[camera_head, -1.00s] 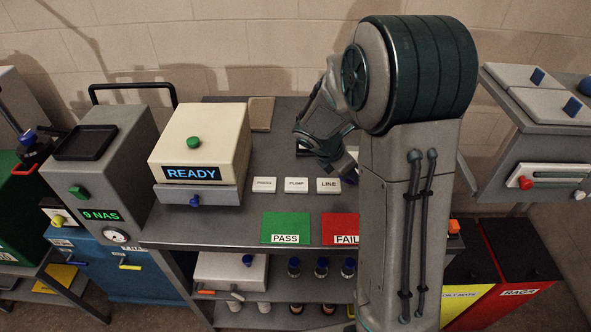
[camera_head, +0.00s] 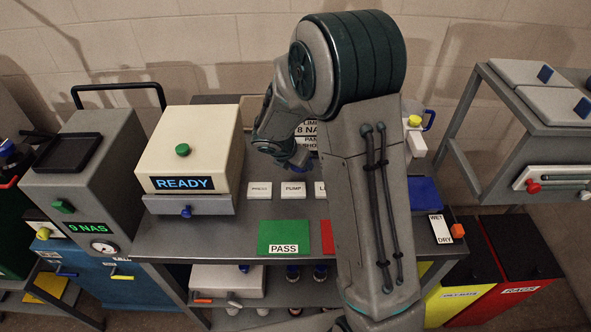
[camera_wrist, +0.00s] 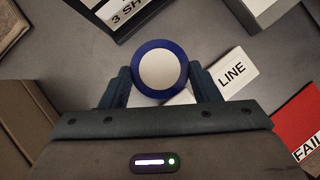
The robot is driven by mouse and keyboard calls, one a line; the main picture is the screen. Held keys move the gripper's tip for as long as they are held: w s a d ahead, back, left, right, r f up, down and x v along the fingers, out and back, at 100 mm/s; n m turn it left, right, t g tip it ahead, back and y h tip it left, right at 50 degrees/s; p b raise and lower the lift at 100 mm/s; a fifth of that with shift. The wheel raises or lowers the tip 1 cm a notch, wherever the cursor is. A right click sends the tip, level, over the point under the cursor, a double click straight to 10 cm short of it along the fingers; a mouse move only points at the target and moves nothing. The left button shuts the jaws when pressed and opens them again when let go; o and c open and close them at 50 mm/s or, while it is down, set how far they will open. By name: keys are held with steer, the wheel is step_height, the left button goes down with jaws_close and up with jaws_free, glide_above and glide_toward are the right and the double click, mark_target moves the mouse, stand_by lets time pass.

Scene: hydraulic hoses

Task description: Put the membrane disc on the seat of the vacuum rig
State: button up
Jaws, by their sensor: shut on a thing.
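My gripper (camera_wrist: 160,88) is shut on a round disc (camera_wrist: 160,68) with a dark blue rim and a pale centre, which looks like the membrane disc. In the wrist view the disc sits between the fingertips, above the grey bench near the LINE card (camera_wrist: 232,72). In the head view my gripper (camera_head: 302,162) is over the bench, right of the cream READY machine, and the disc is mostly hidden by my arm. I cannot tell the vacuum rig for sure; a pale unit with a yellow knob (camera_head: 414,122) stands partly behind my arm.
The READY machine (camera_head: 195,143) stands left on the bench. A green PASS mat (camera_head: 284,237) and a red FAIL mat (camera_wrist: 300,128) lie at the front. A dark framed sign (camera_wrist: 125,18) stands close ahead. A WET/DRY card (camera_head: 440,229) lies at the right.

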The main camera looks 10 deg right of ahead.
mark_target(293, 169)
steer(key=shift+w+a+f, duration=0.15)
steer(key=shift+a+f, duration=0.05)
steer(key=shift+a, duration=0.05)
steer(key=shift+f, duration=2)
steer(key=shift+f, duration=0.1)
steer(key=o, duration=1)
